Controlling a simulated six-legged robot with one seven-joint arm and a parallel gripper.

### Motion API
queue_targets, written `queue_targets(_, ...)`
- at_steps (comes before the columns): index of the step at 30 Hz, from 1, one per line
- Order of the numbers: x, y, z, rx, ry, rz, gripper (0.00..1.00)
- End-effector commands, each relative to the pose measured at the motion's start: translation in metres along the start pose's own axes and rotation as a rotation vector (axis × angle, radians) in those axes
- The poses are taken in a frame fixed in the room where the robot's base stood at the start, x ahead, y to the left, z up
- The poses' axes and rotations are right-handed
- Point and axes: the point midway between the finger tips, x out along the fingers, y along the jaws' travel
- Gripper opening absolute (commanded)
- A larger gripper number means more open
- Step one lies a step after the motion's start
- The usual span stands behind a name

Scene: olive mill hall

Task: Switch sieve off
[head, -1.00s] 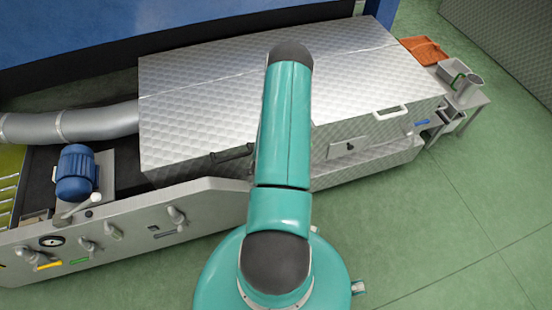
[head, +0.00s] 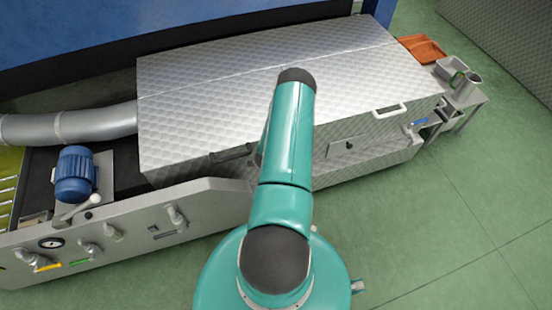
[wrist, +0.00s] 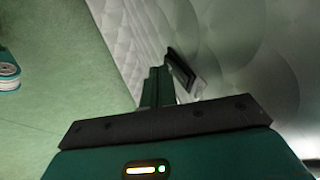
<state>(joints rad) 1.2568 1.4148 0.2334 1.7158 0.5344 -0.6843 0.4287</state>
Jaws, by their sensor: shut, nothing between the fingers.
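A long quilted metal housing (head: 200,90) fills the middle of the head view. Its front carries a small plate with a black knob (head: 349,146), right of my arm. No label shows which control belongs to the sieve. In the wrist view, my gripper (wrist: 158,80) has its green fingers together, with nothing between them. The fingers are close to the quilted wall (wrist: 240,50), beside a dark raised fitting (wrist: 181,68). I cannot tell whether they touch it. My gripper is hidden behind my arm in the head view.
A grey side panel with several valves and levers (head: 175,216) stands at left, below a blue motor (head: 75,174). A black handle (head: 232,152) and a light handle (head: 390,110) stick out of the housing. Green floor (head: 430,230) is clear at right.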

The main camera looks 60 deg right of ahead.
Motion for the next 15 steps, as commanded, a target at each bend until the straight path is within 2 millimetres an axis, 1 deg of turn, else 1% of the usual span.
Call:
queue_targets(8, 0.0055, -0.0047, 0.0021, -0.004, 0.001, -0.002, 0.00)
queue_targets(15, 0.0087, -0.0031, 0.0027, 0.001, 0.001, -0.002, 0.00)
